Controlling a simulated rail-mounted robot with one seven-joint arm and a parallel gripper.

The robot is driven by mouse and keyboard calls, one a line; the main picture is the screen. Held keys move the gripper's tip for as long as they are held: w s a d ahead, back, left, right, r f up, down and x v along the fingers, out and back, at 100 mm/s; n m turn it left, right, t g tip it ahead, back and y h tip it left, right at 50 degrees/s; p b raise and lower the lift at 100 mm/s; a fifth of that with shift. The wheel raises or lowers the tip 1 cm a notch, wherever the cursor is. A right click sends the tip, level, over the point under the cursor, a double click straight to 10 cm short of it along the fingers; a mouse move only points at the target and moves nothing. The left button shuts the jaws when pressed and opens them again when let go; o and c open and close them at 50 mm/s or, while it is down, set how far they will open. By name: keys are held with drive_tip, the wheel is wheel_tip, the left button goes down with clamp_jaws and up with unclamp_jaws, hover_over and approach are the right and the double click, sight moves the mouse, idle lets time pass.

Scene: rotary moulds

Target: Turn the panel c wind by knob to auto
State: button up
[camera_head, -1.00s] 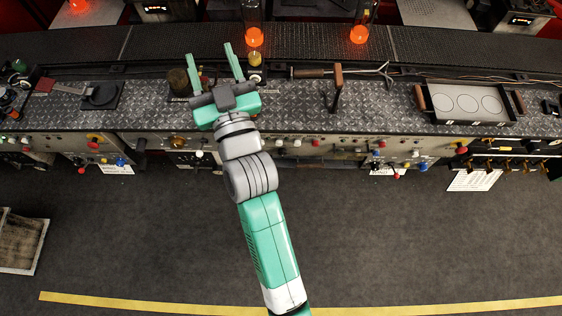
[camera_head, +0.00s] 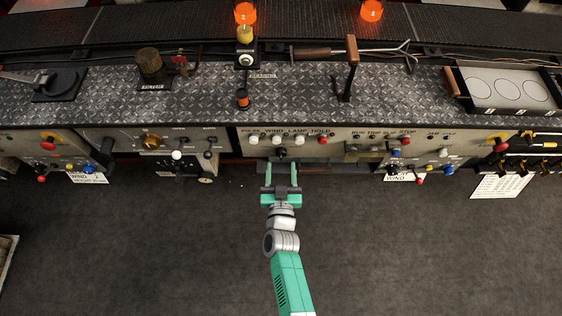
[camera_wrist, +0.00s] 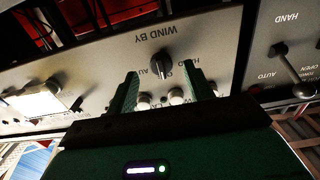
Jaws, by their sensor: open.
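The wind by knob (camera_wrist: 160,65) is a small black knob on a pale panel (camera_wrist: 100,62). In the wrist view its "WIND BY" label appears upside down above it. Its pointer looks roughly vertical in the picture; the setting words around it are partly hidden by my fingers. My gripper (camera_wrist: 161,70) is open, with its green fingers on either side of the knob in the picture. I cannot tell whether they touch it. In the head view my gripper (camera_head: 281,164) points at the front of the central panel, just below a dark knob (camera_head: 281,153).
Several pale knobs (camera_wrist: 176,97) sit close to the fingers. A neighbouring panel (camera_wrist: 262,45) carries a lever (camera_wrist: 290,62) with HAND and AUTO labels. In the head view the metal bench top (camera_head: 200,95) is above the panels, and the floor (camera_head: 140,240) in front is clear.

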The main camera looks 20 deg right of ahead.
sight(281, 159)
drive_tip(key=b+x, duration=0.1)
drive_tip(key=x, duration=0.2)
drive_tip(key=shift+w, duration=0.25)
drive_tip(key=c, duration=1)
drive_tip(key=shift+o, duration=0.2)
drive_tip(key=shift+m, duration=0.3)
drive_tip(key=shift+a+r+m+b, duration=0.1)
drive_tip(key=shift+m+b, duration=0.5)
drive_tip(key=shift+m, duration=1.45)
drive_tip(key=shift+a+m+b, duration=0.1)
drive_tip(key=shift+m+b, duration=0.45)
drive_tip(key=shift+m, duration=1.5)
